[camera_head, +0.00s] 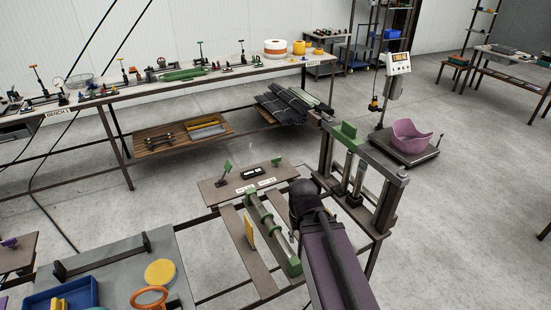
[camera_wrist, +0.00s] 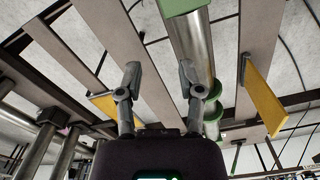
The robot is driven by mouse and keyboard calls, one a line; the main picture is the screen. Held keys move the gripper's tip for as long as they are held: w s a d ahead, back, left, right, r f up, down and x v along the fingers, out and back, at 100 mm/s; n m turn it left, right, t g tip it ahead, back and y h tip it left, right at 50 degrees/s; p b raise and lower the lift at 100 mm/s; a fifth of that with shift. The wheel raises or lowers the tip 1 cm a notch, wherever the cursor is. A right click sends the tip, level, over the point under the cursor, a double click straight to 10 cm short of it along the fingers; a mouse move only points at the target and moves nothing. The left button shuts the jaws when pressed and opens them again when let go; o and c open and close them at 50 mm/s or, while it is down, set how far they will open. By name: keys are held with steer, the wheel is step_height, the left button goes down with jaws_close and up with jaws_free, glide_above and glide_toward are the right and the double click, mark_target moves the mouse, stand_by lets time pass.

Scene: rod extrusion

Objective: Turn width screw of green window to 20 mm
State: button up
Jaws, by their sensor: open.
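My gripper (camera_wrist: 158,82) is open in the wrist view, with its two fingers apart and nothing between them. In the head view my purple arm covers most of it. A metal tube with green rings (camera_wrist: 191,45) runs just beyond the right finger; it also shows in the head view (camera_head: 264,226), left of my arm. A small board (camera_head: 213,192) behind it carries a green plate on a stand (camera_head: 226,170), a smaller green piece (camera_head: 276,161), a black box (camera_head: 252,173) and two white labels. I cannot tell which green part is the window, and no width screw or reading is legible.
A yellow plate (camera_head: 249,232) stands left of the tube. A metal post frame (camera_head: 386,205) with a green block is close on the right. A grey table with a blue bin (camera_head: 64,296) is at front left. A purple bowl (camera_head: 411,136) sits on a scale behind. Open floor lies right.

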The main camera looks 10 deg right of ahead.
mark_target(276, 160)
steer(key=w+r+m+p, duration=0.3)
steer(key=w+m, duration=0.2)
steer(key=w, duration=1)
steer(key=w+r+m+p, duration=0.4)
steer(key=w, duration=1.1)
steer(key=w+r+m+p, duration=0.3)
steer(key=w+m, duration=0.2)
steer(key=w, duration=1)
steer(key=shift+w+d+r+m, duration=0.2)
steer(key=shift+d+r+m, duration=0.1)
steer(key=shift+f, duration=0.2)
step_height(276, 160, down, 13)
steer(key=b, duration=1.3)
steer(key=shift+f, duration=0.2)
jaws_close()
